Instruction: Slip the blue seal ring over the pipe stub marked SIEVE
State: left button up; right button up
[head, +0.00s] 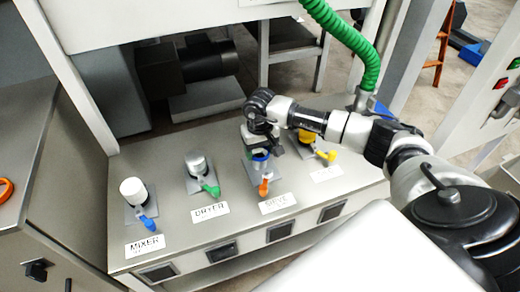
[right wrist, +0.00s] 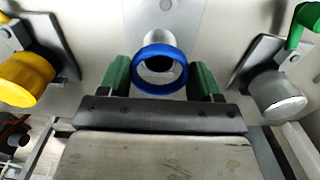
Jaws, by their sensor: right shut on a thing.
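The blue seal ring (right wrist: 160,50) is held level between the green fingertips of my right gripper (right wrist: 160,82). In the head view the ring (head: 261,157) is a small blue band under my right gripper (head: 262,148), above the SIEVE label (head: 278,203). The grey SIEVE pipe stub (right wrist: 162,68) shows through the ring's opening in the right wrist view, roughly in line with it. I cannot tell whether the ring is around the stub's top or just above it. The gripper hides much of the stub in the head view. My left gripper is not in view.
An orange lever (head: 264,187) is in front of the SIEVE stub. The DRYER stub (head: 197,163) with a green lever and the white MIXER stub (head: 133,190) stand to the left. A yellow fitting (head: 326,155) is to the right. A green hose (head: 350,40) hangs behind.

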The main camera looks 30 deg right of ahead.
jog(key=shift+f+b, duration=0.1)
jog(key=shift+b, duration=0.25)
dwell(0.5)
jog(key=shift+f, duration=0.1)
jog(key=shift+f+b, duration=0.55)
jog(key=shift+b, duration=0.25)
jog(key=shift+f+b, duration=0.3)
jog(key=shift+b, duration=0.2)
jog(key=o, duration=1)
notch_tip(320, 180, up, 11)
jog(key=shift+f+b, duration=0.1)
jog(key=shift+b, duration=0.65)
